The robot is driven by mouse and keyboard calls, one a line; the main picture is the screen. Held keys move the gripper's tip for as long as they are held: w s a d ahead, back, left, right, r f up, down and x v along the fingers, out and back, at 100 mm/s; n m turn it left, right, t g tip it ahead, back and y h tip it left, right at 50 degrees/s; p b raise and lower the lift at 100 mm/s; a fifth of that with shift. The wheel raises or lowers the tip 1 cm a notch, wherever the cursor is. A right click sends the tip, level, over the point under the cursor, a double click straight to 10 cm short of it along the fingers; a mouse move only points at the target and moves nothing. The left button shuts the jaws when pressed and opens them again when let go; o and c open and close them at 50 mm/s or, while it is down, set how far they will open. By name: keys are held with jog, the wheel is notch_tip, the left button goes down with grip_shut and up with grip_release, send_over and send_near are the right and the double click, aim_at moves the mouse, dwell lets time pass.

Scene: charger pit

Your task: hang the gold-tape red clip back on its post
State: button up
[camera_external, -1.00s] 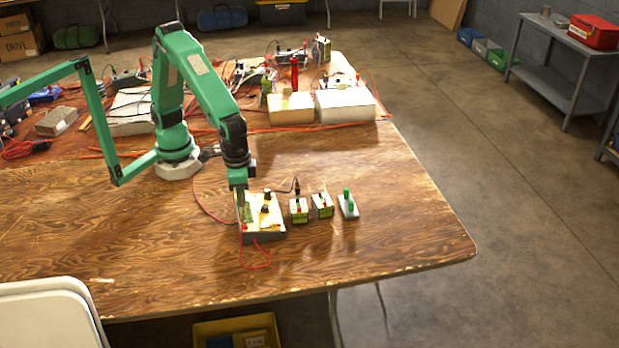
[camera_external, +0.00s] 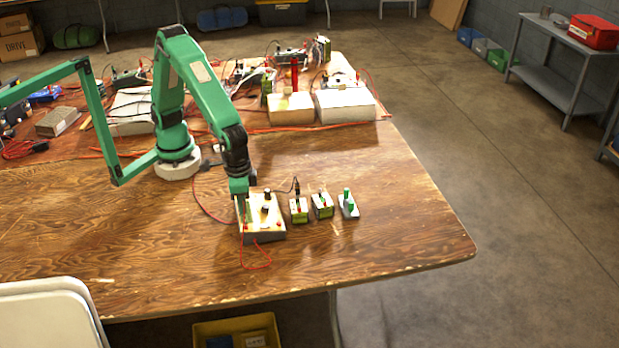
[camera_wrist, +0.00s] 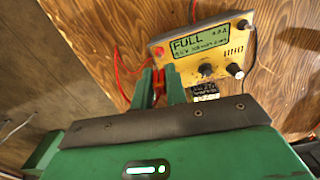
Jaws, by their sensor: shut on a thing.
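My gripper (camera_external: 242,218) is at the left side of the charger (camera_external: 266,237), a box with a yellow face. In the wrist view the two green fingers (camera_wrist: 158,88) are closed around a small red clip (camera_wrist: 159,80), mostly hidden between them. Any gold tape on it cannot be made out. The fingertips are close to the lower left of the charger panel (camera_wrist: 233,52), whose display reads FULL. A red post (camera_wrist: 158,52) stands at the panel's left edge, just beyond the fingertips. Whether the clip touches anything is unclear.
A red lead (camera_external: 262,266) loops on the table in front of the charger. The table's right end is clear. Larger white boxes (camera_external: 346,106) stand behind.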

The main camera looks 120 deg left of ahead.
jog(key=shift+f, duration=2)
jog(key=shift+f, duration=0.3)
dwell(0.9)
jog(key=o, duration=0.8)
jog(key=shift+o, duration=0.2)
jog(key=shift+o, duration=1.1)
jog(key=shift+r, duration=0.15)
jog(key=shift+r, duration=3.6)
